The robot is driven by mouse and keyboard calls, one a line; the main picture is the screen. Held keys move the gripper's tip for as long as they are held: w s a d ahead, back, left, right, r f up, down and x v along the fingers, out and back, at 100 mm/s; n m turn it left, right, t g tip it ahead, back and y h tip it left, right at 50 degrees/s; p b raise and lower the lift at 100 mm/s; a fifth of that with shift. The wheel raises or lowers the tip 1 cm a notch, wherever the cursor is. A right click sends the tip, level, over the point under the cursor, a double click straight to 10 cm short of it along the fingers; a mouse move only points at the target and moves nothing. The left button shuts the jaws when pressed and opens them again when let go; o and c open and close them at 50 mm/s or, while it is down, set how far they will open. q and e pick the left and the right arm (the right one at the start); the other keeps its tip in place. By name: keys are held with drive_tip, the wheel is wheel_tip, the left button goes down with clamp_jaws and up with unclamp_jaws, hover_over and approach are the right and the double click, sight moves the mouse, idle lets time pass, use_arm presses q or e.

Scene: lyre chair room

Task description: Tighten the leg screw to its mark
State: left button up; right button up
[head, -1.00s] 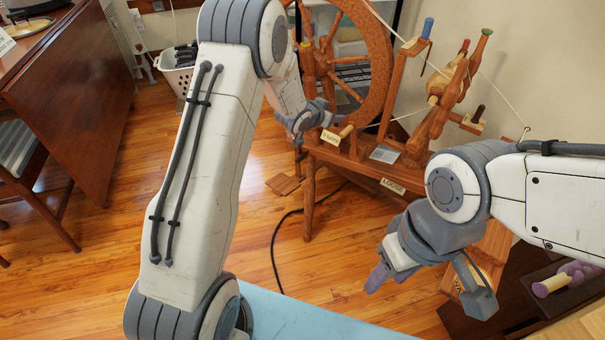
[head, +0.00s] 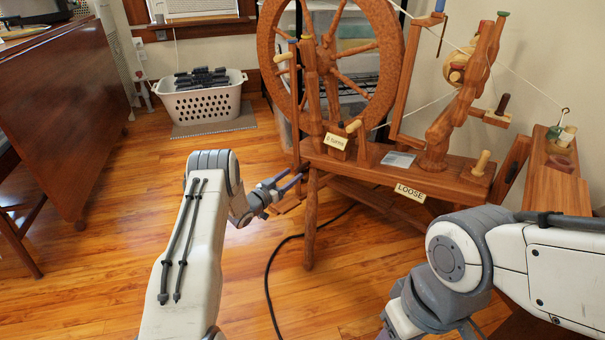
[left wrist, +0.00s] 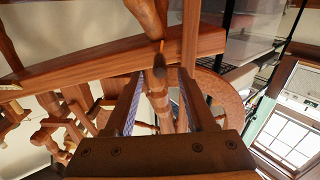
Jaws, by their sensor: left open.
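The wooden spinning wheel (head: 385,165) stands at the centre right of the head view. Its bench carries a pale tag (head: 336,141) that seems to read "0 turns" and a tag (head: 410,192) reading "LOOSE". A dark peg, seemingly the leg screw (left wrist: 158,66), shows below the bench in the left wrist view, in line with the gap between the fingers. My left gripper (head: 284,184) is open beside the bench's left end, by a front leg (head: 311,220). I cannot tell whether it touches the peg. My right gripper is mostly cut off at the bottom edge.
A black cable (head: 268,275) lies on the wooden floor near the wheel's leg. A white basket (head: 200,103) stands at the back and a dark drop-leaf table (head: 65,110) at the left. The floor between them is clear.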

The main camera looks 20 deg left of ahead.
sight(306, 164)
use_arm(q)
drive_tip(key=b+x, duration=0.1)
drive_tip(key=x, duration=0.2)
drive_tip(key=b+x, duration=0.2)
drive_tip(key=x, duration=0.1)
drive_tip(key=shift+f, duration=0.2)
drive_tip(key=shift+w+d+r, duration=0.15)
drive_tip(key=shift+w+r, duration=0.05)
drive_tip(key=shift+w, duration=0.25)
clamp_jaws()
